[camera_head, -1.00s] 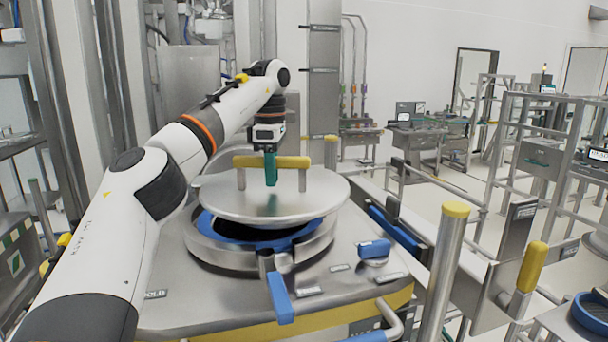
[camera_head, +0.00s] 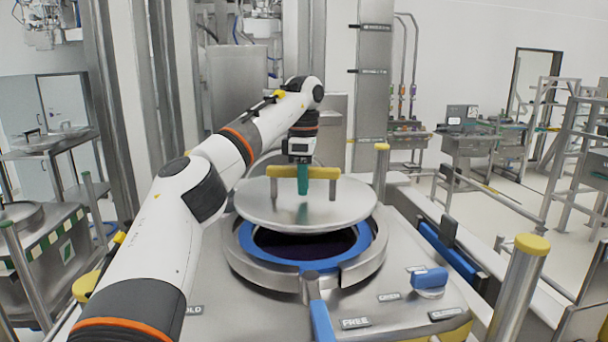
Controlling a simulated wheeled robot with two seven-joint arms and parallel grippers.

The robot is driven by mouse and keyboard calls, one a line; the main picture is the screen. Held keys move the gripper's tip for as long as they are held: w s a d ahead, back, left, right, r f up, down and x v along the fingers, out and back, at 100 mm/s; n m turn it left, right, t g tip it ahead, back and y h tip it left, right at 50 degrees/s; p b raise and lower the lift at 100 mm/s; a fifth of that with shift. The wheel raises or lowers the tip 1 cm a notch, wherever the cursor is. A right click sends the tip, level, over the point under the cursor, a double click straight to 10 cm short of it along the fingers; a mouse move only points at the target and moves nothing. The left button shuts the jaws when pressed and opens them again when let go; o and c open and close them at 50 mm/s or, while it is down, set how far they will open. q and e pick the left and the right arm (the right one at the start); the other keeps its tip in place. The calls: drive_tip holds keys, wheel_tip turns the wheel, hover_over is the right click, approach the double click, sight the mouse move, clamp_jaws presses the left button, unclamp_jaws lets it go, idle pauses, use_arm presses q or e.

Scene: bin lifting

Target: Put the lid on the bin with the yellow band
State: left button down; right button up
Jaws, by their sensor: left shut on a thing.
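The lid (camera_head: 300,211) is a round steel disc with a yellow handle bar (camera_head: 325,172) on two posts. My left gripper (camera_head: 303,180) is shut on the handle from above. It holds the lid level above the bin's round opening. The bin (camera_head: 290,323) has a steel top with a yellow band along its edge, more of which lies out of frame. A blue ring (camera_head: 360,250) lines the opening, and its dark inside shows at the front. The lid hides the back of the opening. The right gripper is not in view.
A blue clamp lever (camera_head: 322,322) sticks out in front of the opening. A blue knob (camera_head: 430,279) stands at the right. A yellow-capped post (camera_head: 520,285) rises at the right front. A side table (camera_head: 55,145) stands at the left.

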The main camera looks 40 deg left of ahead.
sight(304, 199)
use_arm(q)
drive_tip(key=shift+a+f, duration=0.1)
drive_tip(key=shift+f, duration=0.35)
drive_tip(key=shift+d+f, duration=0.2)
drive_tip(key=shift+f, duration=0.8)
drive_tip(key=shift+a+f, duration=0.1)
drive_tip(key=shift+f, duration=1)
drive_tip(key=shift+s+f, duration=0.1)
drive_tip(key=shift+f, duration=1.25)
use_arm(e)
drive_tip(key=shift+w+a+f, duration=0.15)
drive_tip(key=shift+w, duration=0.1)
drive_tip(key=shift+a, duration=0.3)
use_arm(q)
drive_tip(key=shift+f, duration=0.15)
